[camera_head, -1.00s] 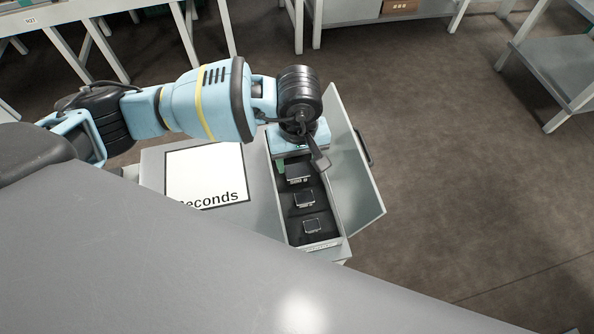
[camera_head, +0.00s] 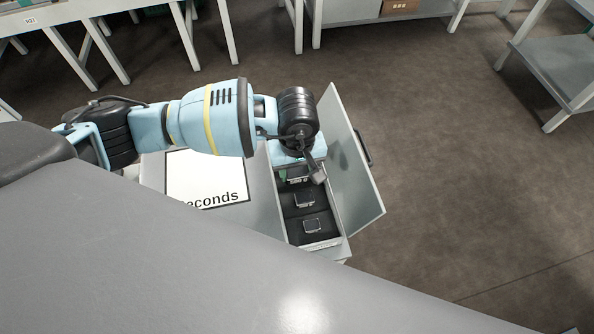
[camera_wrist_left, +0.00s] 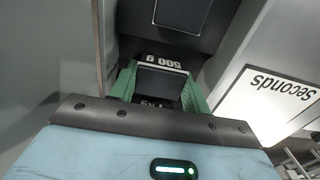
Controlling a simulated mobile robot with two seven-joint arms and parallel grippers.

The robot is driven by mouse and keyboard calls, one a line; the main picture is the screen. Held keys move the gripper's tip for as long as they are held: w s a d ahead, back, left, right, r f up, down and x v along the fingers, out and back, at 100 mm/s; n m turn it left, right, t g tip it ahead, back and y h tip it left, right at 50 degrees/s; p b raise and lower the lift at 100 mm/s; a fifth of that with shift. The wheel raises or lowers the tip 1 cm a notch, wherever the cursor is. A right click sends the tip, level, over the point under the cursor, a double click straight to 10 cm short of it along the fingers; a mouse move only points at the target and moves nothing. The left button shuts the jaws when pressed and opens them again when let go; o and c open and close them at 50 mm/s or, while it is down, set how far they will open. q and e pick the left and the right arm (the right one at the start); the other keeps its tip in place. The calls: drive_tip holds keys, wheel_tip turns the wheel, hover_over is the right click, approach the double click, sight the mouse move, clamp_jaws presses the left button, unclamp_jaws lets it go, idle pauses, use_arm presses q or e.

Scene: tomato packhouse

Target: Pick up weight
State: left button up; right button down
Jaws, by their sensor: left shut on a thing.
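Dark block weights lie in a row in the open black-lined drawer (camera_head: 318,241). In the head view, one small weight (camera_head: 312,225) is nearest, another (camera_head: 304,199) lies behind it, and a larger one (camera_head: 296,180) is partly hidden under my left gripper (camera_head: 292,163). In the left wrist view, my left gripper's green fingers (camera_wrist_left: 160,88) are shut on a dark weight (camera_wrist_left: 161,82), one finger on each side. A "500 g" label shows just beyond it, with another dark weight (camera_wrist_left: 184,14) further on. I cannot tell whether the held weight has left the drawer floor. My right gripper is not in view.
A raised grey panel (camera_head: 350,165) with a handle stands along the drawer's right side. A white sign reading "Seconds" (camera_head: 205,180) lies left of the drawer. A large grey surface (camera_head: 200,270) fills the front. Open brown floor lies to the right.

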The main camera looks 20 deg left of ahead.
sight(297, 170)
use_arm(q)
drive_tip(key=shift+w+r, duration=0.1)
wheel_tip(297, 170, up, 10)
drive_tip(key=shift+f, duration=0.1)
idle(0.4)
drive_tip(key=s+a+r+m, duration=0.1)
drive_tip(key=a+r+m, duration=0.5)
drive_tip(key=a+r, duration=0.2)
drive_tip(key=shift+r+m, duration=0.4)
drive_tip(key=shift+r, duration=0.35)
drive_tip(key=shift+s, duration=0.15)
